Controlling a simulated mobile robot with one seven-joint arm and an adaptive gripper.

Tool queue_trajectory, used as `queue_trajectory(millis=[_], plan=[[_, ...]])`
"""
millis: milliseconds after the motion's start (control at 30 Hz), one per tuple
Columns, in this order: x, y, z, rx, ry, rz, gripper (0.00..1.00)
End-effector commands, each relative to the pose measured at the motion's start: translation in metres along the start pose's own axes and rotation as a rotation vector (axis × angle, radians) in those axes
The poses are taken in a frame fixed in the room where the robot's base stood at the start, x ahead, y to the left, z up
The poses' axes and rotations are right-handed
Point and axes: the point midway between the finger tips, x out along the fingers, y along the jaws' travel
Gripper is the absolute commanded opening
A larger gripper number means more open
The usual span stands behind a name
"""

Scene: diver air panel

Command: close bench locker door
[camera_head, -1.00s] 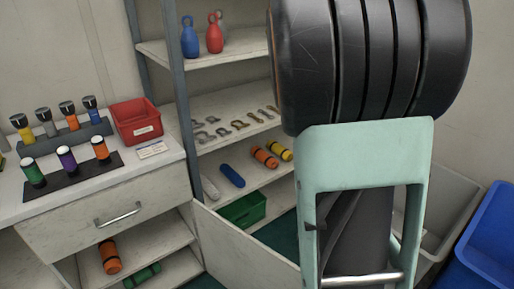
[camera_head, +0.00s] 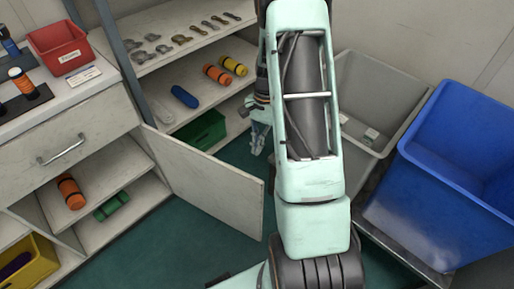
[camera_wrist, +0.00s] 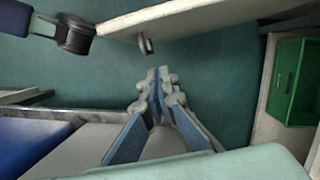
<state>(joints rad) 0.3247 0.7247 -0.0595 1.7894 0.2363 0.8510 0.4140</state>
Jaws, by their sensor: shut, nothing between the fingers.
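The bench locker door (camera_head: 212,182) is a pale panel standing open, swung out from the bench over the green floor. The open locker (camera_head: 100,188) beside it shows its shelves. My gripper (camera_head: 258,140) is beyond the door's free end in the head view, partly hidden by my arm. In the wrist view my gripper (camera_wrist: 157,78) is shut and empty, pointing over the floor. The door (camera_wrist: 215,18) crosses the top of the wrist view, with a small metal handle (camera_wrist: 146,44) on it. The fingertips look apart from the door and handle.
An orange cylinder (camera_head: 71,191) and a green one (camera_head: 112,206) lie in the locker. A green bin (camera_head: 203,132) sits low on the shelf unit, also in the wrist view (camera_wrist: 287,80). A grey bin (camera_head: 378,95) and blue bin (camera_head: 465,150) stand right. Floor before the locker is clear.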

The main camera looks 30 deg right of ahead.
Motion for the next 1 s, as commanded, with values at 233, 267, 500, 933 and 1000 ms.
queue_trajectory(millis=[233, 267, 500, 933, 1000], plan=[[0.059, 0.001, 0.0, -0.002, -0.001, 0.003, 0.0], [0.065, 0.001, -0.001, -0.002, -0.001, 0.003, 0.0], [0.078, 0.0, 0.025, -0.004, 0.002, 0.001, 0.0], [0.081, 0.0, 0.038, -0.002, 0.004, 0.001, 0.0], [0.081, 0.0, 0.038, -0.002, 0.004, 0.001, 0.0]])
